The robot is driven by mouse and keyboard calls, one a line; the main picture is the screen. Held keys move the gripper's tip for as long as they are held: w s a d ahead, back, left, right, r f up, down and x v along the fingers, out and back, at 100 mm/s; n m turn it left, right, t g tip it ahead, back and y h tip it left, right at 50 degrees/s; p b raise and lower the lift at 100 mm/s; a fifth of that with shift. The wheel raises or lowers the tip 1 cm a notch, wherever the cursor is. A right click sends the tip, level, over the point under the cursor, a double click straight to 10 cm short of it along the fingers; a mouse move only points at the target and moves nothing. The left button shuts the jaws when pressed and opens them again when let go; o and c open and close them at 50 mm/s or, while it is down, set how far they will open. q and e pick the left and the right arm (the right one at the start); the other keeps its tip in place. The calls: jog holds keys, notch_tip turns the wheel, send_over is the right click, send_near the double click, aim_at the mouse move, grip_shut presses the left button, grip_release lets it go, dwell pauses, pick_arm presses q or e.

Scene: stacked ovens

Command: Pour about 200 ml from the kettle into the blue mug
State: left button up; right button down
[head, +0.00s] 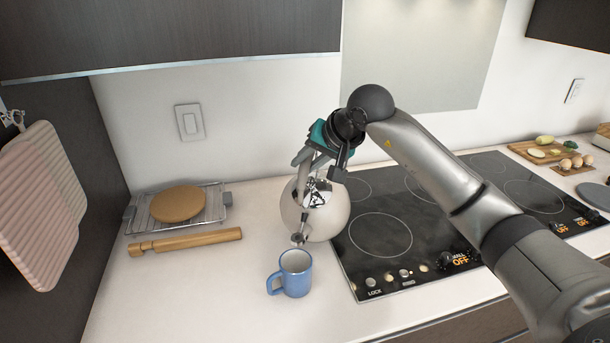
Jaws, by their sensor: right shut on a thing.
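The kettle (335,213) is a round, pale, shiny vessel with its spout toward the viewer. It is over the counter at the left edge of the cooktop; I cannot tell whether it touches the counter. My right gripper (316,162) comes from above and is shut on the kettle, at its top; the exact grip is partly hidden by the gripper. The blue mug (296,283) stands upright on the counter in front of the kettle, its handle to the left. The spout tip (298,239) is just above and behind the mug's rim. No liquid stream shows. My left gripper is not in view.
A black cooktop (355,262) lies right of the mug. A rolling pin (185,241) and a wire rack (208,213) with a round brown board (177,204) lie to the left. A pink ribbed mitt (42,205) hangs far left. The front-left counter is clear.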

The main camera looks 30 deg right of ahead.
aim_at(302, 175)
jog(key=shift+w+d+r, duration=0.1)
jog(key=shift+w+d, duration=0.3)
jog(key=shift+w, duration=0.05)
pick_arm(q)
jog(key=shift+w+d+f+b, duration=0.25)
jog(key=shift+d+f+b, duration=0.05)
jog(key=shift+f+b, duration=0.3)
pick_arm(e)
jog(key=shift+s+a+r, duration=0.2)
jog(key=shift+s+a, duration=1.2)
jog(key=shift+s, duration=0.15)
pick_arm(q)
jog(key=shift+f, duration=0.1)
pick_arm(e)
jog(key=shift+t, duration=0.3)
jog(key=shift+s+b, duration=0.1)
jog(key=shift+b, duration=0.3)
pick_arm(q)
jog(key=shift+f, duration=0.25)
pick_arm(e)
jog(key=shift+a+r, duration=0.1)
pick_arm(q)
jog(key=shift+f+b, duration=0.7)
jog(key=shift+b, duration=0.05)
pick_arm(e)
jog(key=shift+s+a+r+n+t+h, duration=0.3)
jog(key=shift+s+a+r+t+h, duration=0.1)
jog(key=shift+r+t+h, duration=0.1)
